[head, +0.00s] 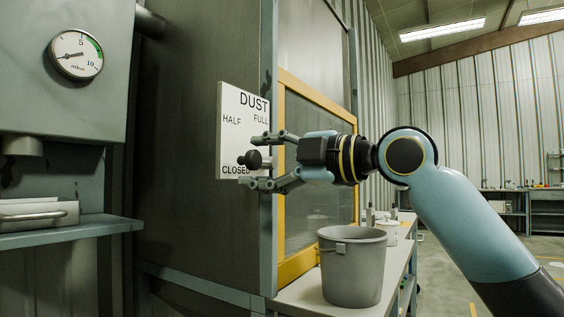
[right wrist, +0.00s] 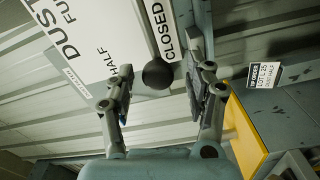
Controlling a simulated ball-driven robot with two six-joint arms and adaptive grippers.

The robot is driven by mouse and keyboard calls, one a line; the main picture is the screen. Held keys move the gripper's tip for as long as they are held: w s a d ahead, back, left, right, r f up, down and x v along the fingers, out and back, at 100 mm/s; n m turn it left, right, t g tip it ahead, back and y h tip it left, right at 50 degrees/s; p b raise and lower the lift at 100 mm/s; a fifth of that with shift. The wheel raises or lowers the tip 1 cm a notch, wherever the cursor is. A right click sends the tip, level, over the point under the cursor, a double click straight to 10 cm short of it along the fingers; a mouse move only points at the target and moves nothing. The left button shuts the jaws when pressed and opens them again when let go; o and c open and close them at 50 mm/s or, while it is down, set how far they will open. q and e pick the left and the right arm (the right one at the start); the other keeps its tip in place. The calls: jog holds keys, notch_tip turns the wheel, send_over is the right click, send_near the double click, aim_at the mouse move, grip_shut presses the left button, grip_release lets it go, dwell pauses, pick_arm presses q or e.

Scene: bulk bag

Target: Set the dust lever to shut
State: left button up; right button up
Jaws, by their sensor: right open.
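The dust lever's black ball knob (head: 252,160) stands out in front of the white DUST plate (head: 229,150), which is marked HALF, FULL and CLOSED. In the head view the knob is just above the word CLOSED. My right gripper (head: 262,161) is open, with one finger above the knob and one below it. In the right wrist view the knob (right wrist: 157,74) lies between the two spread fingers, beside the word CLOSED, with gaps on both sides. The lever's arm is mostly hidden behind the knob and gripper. My left gripper is not in view.
A grey bucket (head: 352,267) stands on a bench under my right arm. A yellow-framed mesh panel (head: 281,190) is just right of the plate. A pressure gauge (head: 76,55) and a grey shelf (head: 70,236) are at left. A small label (right wrist: 264,75) shows in the right wrist view.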

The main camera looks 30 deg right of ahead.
jog(key=v, duration=0.3)
jog(key=shift+s+d+f, duration=0.1)
jog(key=shift+s+d, duration=0.05)
jog(key=shift+s, duration=0.1)
jog(key=shift+s+d, duration=0.55)
jog(key=shift+s, duration=0.45)
